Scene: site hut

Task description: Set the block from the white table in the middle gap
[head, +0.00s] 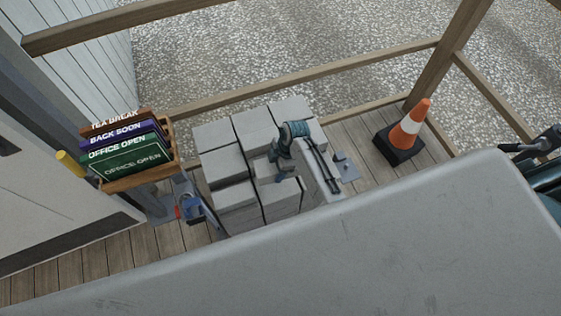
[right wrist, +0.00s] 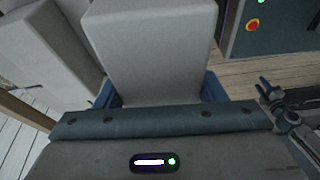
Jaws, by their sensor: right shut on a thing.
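In the right wrist view my right gripper (right wrist: 163,88) is shut on a pale grey block (right wrist: 150,45), with a blue finger at each side of it. In the head view the right gripper (head: 287,152) shows small at the right part of a group of pale grey blocks (head: 217,135). The blocks stand close together with narrow dark gaps. I cannot tell whether the held block touches its neighbours. Other grey blocks (right wrist: 45,60) stand to its left in the wrist view. The white table cannot be made out for certain.
An orange and white cone (head: 409,125) stands on the plank deck right of the blocks. A wooden rack with signs (head: 130,155) is at the left by the hut. Wooden rails (head: 310,77) run behind. A large grey form hides the bottom of the head view.

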